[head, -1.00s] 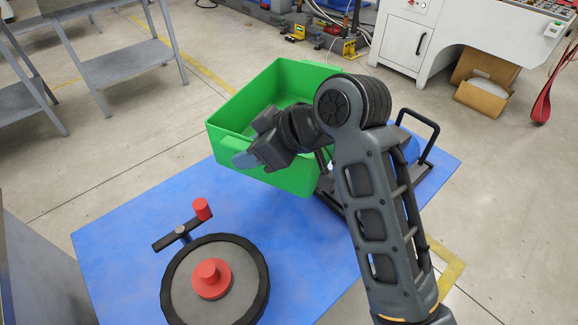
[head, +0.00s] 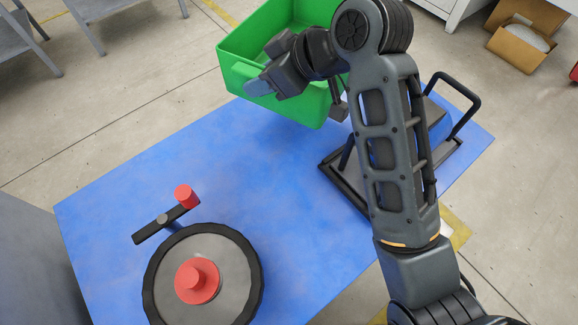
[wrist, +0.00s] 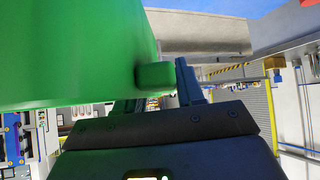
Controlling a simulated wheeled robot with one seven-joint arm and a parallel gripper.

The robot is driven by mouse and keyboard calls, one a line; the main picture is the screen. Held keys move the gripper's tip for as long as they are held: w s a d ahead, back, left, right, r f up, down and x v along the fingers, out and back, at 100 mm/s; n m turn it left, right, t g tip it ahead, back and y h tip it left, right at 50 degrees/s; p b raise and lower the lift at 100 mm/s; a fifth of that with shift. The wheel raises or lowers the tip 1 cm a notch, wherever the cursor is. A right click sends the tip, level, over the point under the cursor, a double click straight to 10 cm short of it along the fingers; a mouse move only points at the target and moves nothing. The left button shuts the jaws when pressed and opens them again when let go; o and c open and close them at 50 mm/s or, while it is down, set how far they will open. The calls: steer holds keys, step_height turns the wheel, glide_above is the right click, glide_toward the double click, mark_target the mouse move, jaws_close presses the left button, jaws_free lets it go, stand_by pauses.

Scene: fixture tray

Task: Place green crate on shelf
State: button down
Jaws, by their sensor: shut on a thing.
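The green crate (head: 305,105) is an open-topped bin at the top middle of the head view. It is tilted in the picture, and its top is cut off by the frame edge. My gripper (head: 258,88) is at its near side, shut on the crate's wall or rim. In the wrist view, the crate's green wall (wrist: 75,50) fills the upper left, and a small green block on it lies by my fingers (wrist: 160,88). Grey metal stands (head: 115,8) are at the upper left; I cannot tell whether one is the shelf.
A blue tabletop (head: 120,190) lies below the crate. It bears a round grey disc with black rim (head: 235,255), red knobs, and a black-framed device (head: 450,125) partly behind my arm. A cardboard box (head: 520,45) is on the floor at upper right. The table's middle is clear.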

steer(key=s+a+f, duration=0.4)
steer(key=f, duration=0.3)
steer(key=s+a+f, duration=0.3)
steer(key=s+f, duration=0.1)
steer(key=f, duration=0.4)
steer(key=shift+s+a, duration=0.35)
steer(key=shift+a, duration=0.05)
steer(key=c, duration=0.7)
jaws_free()
steer(key=v, duration=1.2)
steer(key=shift+s+d+f, duration=0.1)
